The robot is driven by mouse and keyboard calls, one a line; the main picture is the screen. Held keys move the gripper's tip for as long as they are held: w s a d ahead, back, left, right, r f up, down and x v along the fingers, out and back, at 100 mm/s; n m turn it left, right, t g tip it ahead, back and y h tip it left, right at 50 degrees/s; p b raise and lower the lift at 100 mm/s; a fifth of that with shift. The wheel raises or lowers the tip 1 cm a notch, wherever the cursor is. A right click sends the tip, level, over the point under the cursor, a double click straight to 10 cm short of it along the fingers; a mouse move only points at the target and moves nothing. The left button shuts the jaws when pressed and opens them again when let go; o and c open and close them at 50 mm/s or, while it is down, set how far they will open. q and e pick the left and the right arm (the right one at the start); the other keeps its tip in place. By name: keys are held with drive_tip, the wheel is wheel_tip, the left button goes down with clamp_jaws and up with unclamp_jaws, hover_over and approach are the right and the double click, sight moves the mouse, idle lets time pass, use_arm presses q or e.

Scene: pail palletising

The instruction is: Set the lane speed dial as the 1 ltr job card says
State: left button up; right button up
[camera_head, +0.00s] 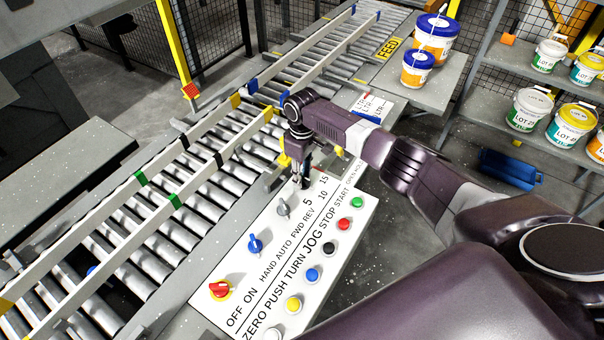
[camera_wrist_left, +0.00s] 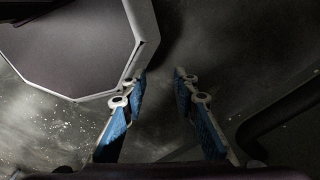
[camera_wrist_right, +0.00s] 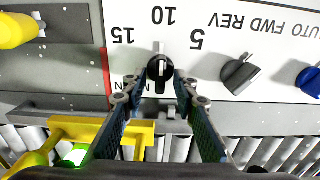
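The lane speed dial (camera_wrist_right: 160,68) is a black knob with a white pointer, on the white control panel (camera_head: 345,250). In the right wrist view its pointer faces roughly the 10, between the printed 15 and 5. My right gripper (camera_wrist_right: 160,84) is over the dial, its fingertips on either side with a small gap visible; I cannot tell whether they touch it. In the head view my right gripper (camera_head: 301,182) hides the dial. The job cards (camera_head: 370,104) lie beyond the panel, with only "LTR" partly legible. My left gripper (camera_wrist_left: 160,75) is open and empty above the floor.
A grey selector (camera_head: 283,208), a blue one (camera_head: 255,243) and a red one (camera_head: 220,289) line the panel, with several push buttons beside them. The roller conveyor (camera_head: 150,215) runs along its left. Pails stand on a shelf (camera_head: 560,145) at right.

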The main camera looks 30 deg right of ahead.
drive_tip(key=shift+s+r, duration=0.1)
drive_tip(key=shift+s, duration=0.05)
clamp_jaws()
drive_tip(key=shift+n, duration=0.8)
drive_tip(key=n, duration=0.5)
use_arm(q)
drive_tip(key=shift+s+a+f+b, duration=0.1)
drive_tip(key=shift+s+f+b, duration=0.05)
drive_tip(key=shift+f+b, duration=0.25)
use_arm(e)
drive_tip(key=n, duration=0.5)
drive_tip(key=shift+r+n, duration=0.1)
drive_tip(key=shift+n, duration=0.2)
unclamp_jaws()
drive_tip(key=shift+s, duration=0.15)
